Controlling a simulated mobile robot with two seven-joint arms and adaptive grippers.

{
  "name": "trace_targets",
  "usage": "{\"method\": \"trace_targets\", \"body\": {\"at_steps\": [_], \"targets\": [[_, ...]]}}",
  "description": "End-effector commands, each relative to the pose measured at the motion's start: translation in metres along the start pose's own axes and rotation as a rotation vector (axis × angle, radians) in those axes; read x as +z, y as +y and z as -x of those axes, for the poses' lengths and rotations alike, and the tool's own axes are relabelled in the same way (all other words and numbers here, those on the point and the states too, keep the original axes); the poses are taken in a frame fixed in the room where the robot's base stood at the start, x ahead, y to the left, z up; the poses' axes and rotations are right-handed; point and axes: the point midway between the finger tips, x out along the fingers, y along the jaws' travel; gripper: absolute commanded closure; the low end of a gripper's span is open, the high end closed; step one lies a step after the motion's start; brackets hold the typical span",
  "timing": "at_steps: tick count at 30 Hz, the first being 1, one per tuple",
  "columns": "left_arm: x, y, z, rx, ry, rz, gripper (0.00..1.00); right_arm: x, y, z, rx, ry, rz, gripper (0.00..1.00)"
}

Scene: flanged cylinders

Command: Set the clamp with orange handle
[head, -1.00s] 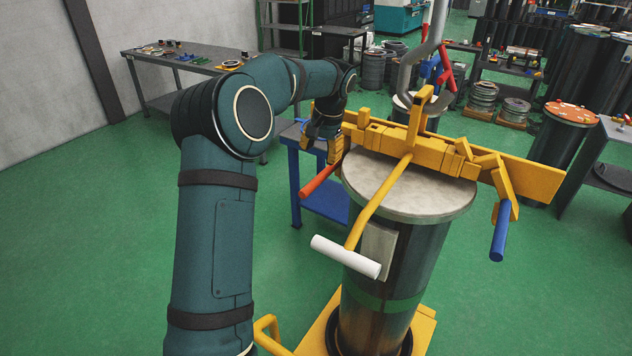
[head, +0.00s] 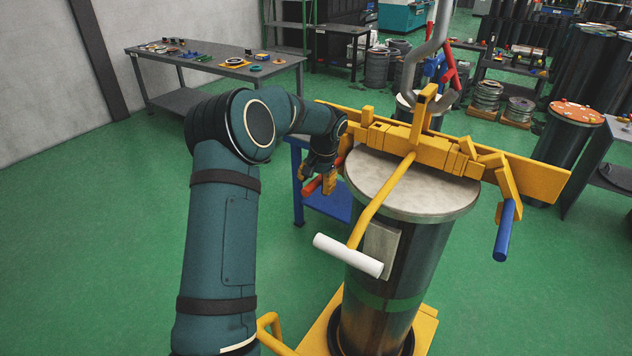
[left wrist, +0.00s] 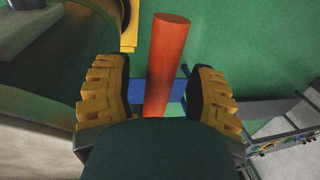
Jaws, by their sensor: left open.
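The orange clamp handle (left wrist: 166,65) stands between the two spread yellow-padded fingers of my left gripper (left wrist: 160,95) in the left wrist view, with a gap on each side. In the head view the handle (head: 313,186) shows only in part behind the left gripper (head: 325,186), at the left end of the yellow clamp frame (head: 545,178). The left gripper is open. The frame lies across the lid (head: 420,196) of the dark flanged cylinder (head: 412,262). My right gripper is not seen.
A white crossbar handle (head: 348,256) sticks out in front of the cylinder. A blue handle (head: 504,232) hangs at the frame's right end. A grey hook (head: 413,62) is above the frame. A blue stand (head: 335,203) is behind the left gripper. Green floor is clear at left.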

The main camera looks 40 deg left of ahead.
Motion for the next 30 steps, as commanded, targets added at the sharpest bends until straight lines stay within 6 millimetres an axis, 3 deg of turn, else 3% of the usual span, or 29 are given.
{"method": "trace_targets", "body": {"at_steps": [2, 6, 7, 30], "targets": [[0.0, 0.0, 0.0001, 0.0, 0.0, 0.0, 0.49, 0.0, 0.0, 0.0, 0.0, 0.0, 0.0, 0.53], [-0.0001, 0.0, 0.0003, 0.0, 0.0, 0.0, 0.98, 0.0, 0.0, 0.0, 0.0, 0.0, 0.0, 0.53], [-0.0001, 0.0, 0.0003, 0.0, 0.0, 0.0, 1.0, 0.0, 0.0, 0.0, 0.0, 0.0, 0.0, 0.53], [0.0002, -0.0074, 0.0016, -0.068, -0.002, -0.001, 1.0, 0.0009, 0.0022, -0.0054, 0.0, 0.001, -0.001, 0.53]]}}
